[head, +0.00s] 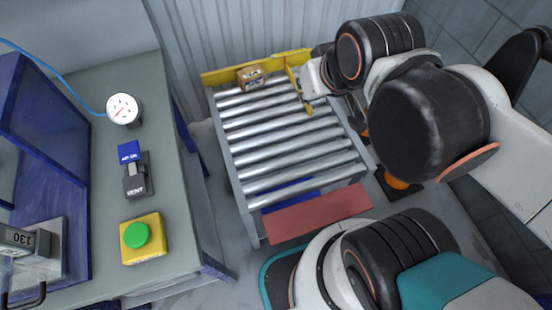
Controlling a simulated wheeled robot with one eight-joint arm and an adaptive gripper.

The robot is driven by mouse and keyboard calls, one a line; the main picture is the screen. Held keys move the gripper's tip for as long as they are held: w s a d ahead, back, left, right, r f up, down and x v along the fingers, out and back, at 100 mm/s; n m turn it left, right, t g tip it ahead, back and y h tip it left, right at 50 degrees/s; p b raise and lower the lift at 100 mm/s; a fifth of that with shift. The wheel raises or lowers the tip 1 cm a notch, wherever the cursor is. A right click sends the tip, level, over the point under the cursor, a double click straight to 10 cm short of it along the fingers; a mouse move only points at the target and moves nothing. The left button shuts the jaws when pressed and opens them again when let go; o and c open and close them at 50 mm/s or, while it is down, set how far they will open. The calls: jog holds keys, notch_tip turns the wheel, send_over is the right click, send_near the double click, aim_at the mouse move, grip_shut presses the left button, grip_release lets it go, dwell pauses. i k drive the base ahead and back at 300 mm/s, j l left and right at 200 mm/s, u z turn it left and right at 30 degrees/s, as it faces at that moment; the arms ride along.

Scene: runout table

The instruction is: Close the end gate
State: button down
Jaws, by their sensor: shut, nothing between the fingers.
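The roller table (234,165) has several silver rollers and a yellow rail (222,76) across its far end. A thin yellow bar (293,84) runs from near that rail toward me, over the far right of the rollers. I cannot tell for certain whether this bar is the end gate. My gripper (307,98) is shut and empty at the table's far right, close beside the bar. Whether it touches the bar is unclear, and my arm hides part of the right side. A small brown box (250,77) sits against the far rail.
A red panel (320,215) lies at the table's near end. On the left, a grey bench (95,200) carries a round gauge (123,109), a blue and black vent valve (136,175) and a green button on a yellow box (142,238). A corrugated wall (230,35) stands behind the rollers.

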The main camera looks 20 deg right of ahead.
aim_at(285, 224)
jog(key=z, duration=0.25)
jog(key=k+j+z, duration=0.6)
jog(key=k+z, duration=0.25)
jog(key=k+j+z, duration=0.1)
jog(key=k, duration=0.6)
jog(key=k+j, duration=0.15)
jog(key=k, duration=0.5)
jog(key=z, duration=0.05)
